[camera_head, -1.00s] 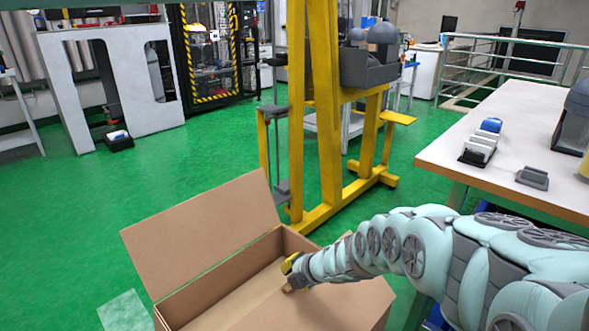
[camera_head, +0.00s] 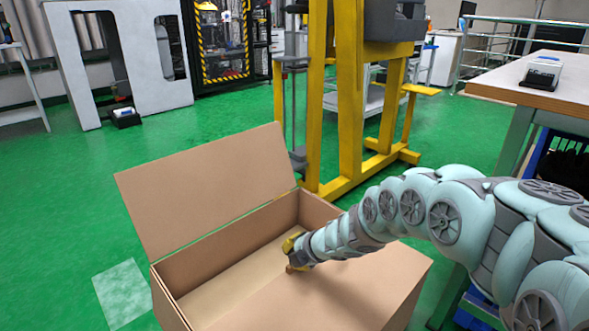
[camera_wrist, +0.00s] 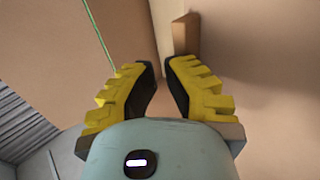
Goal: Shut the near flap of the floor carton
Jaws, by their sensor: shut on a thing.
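The brown floor carton (camera_head: 168,305) stands on the green floor in the head view. Its far flap (camera_head: 205,190) stands up, leaning outward. Its near flap (camera_head: 335,290) lies over the near side, close to level, and part of the carton's inside (camera_head: 235,282) shows beyond its free edge. A small brown tab (camera_head: 298,268) is at that edge, and it also shows in the wrist view (camera_wrist: 186,34). My gripper (camera_head: 290,250), with yellow fingers, is at this edge, shut on the near flap. In the wrist view my gripper (camera_wrist: 160,72) shows a gap between its fingers; the exact contact is hidden.
A yellow tower frame (camera_head: 350,110) stands behind the carton. A workbench (camera_head: 515,82) is at the right, with a small device (camera_head: 542,72) on it. Green floor is clear to the left, with a pale patch (camera_head: 122,293).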

